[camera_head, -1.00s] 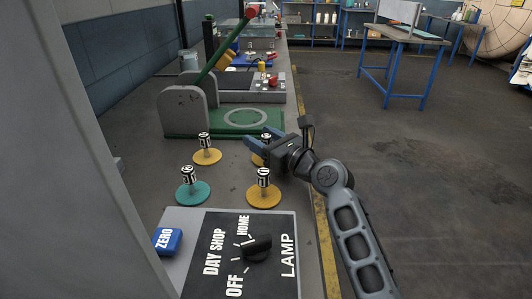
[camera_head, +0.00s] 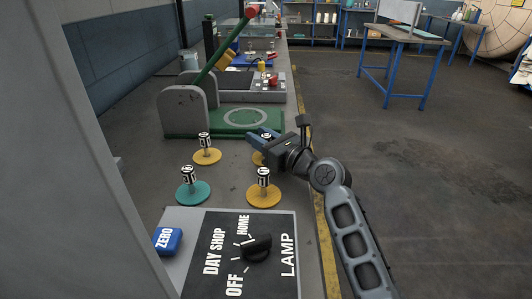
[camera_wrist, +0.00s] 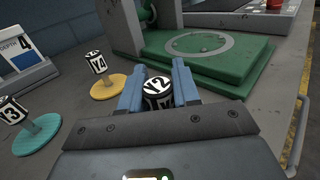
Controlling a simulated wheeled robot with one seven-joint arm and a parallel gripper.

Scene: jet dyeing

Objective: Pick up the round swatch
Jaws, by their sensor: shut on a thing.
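My gripper (camera_head: 266,137) is shut on the black-and-white knob of a round swatch; its yellow disc (camera_head: 257,160) is partly hidden behind the gripper. I cannot tell whether the disc is clear of the bench. Other round swatches with knobs stand nearby: a yellow one (camera_head: 207,157) to the left, a teal one (camera_head: 192,194) at the near left, and a yellow one (camera_head: 263,197) nearer the camera.
A green-based press (camera_head: 225,120) with a long lever stands just beyond. A lamp control box (camera_head: 240,250) with a dial and a blue ZERO button (camera_head: 167,240) are in front.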

